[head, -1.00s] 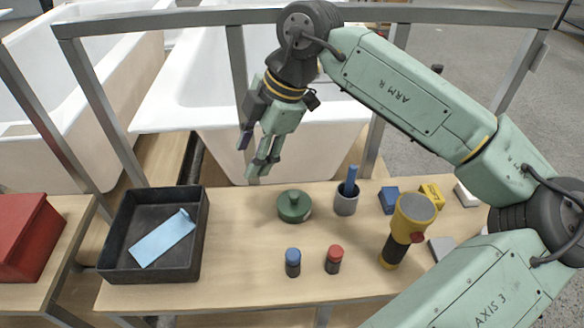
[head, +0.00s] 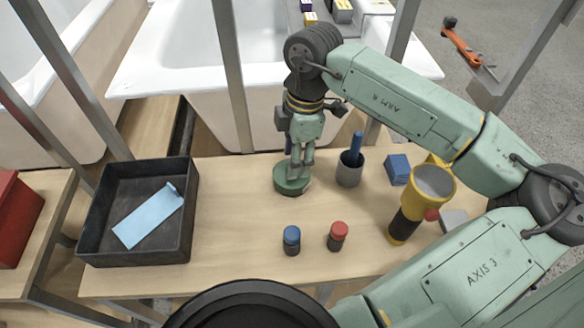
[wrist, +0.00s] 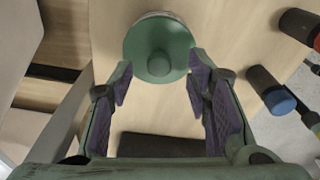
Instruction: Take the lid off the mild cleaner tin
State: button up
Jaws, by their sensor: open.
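The mild cleaner tin's green lid (head: 290,184), round with a knob, is on the wooden bench in the head view. In the wrist view the lid (wrist: 172,38) is seen from above, with its knob near the middle and a thin light edge of the tin behind it. My gripper (head: 301,168) is just over the lid in the head view and hides part of it. In the wrist view my gripper (wrist: 160,65) is open, its purple-padded fingers on either side of the lid's near part. I cannot tell whether they touch it.
A grey cup (head: 348,174) with a blue handle stands close right of the tin. Blue-capped (head: 291,240) and red-capped (head: 338,236) bottles stand in front. A yellow torch (head: 408,217) and blue box (head: 398,168) are farther right.

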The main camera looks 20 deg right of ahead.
jog(key=shift+a+f, duration=0.15)
jog(key=shift+f, duration=1.05)
jog(key=shift+c, duration=0.6)
grip_shut()
